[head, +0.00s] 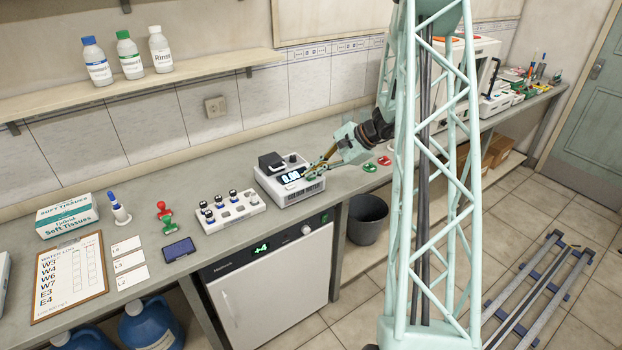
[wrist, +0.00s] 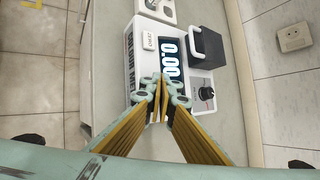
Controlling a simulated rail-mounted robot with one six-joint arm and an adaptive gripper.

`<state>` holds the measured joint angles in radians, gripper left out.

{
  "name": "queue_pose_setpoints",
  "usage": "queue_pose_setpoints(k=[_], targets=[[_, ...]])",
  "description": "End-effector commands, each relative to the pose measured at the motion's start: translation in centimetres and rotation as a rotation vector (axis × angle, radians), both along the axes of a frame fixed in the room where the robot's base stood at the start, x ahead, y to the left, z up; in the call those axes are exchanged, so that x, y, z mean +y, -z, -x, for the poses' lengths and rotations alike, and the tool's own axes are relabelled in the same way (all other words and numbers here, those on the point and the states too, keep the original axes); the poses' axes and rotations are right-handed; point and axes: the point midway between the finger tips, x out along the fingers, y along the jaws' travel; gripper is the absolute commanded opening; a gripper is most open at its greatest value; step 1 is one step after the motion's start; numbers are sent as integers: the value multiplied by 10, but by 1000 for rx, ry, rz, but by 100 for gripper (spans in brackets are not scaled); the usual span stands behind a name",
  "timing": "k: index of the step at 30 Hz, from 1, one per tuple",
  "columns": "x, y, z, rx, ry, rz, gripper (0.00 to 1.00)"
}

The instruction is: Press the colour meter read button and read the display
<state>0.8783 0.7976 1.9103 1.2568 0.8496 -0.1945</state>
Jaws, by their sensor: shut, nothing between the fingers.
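The colour meter (head: 306,193) is a white box on the bench, with its name on the front edge. It also shows in the wrist view (wrist: 139,72). In the head view my gripper (head: 312,171) reaches in from the right. Whatever lies under the fingertips is hidden, and contact cannot be told.
A black block (wrist: 206,43) and a dark knob (wrist: 206,93) stand on the meter. A white vial rack (head: 229,212) is left of it. Red and green pieces (head: 384,161) lie to its right. A grey bin (head: 367,218) stands below the bench.

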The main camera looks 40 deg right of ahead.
Motion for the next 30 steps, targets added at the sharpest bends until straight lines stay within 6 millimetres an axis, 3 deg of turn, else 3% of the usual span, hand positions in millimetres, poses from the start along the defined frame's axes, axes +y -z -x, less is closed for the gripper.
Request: queue_pose_setpoints(k=[20,30], targets=[[0,2,0,1,-1,0,0],[0,-7,0,0,1,-1,0]])
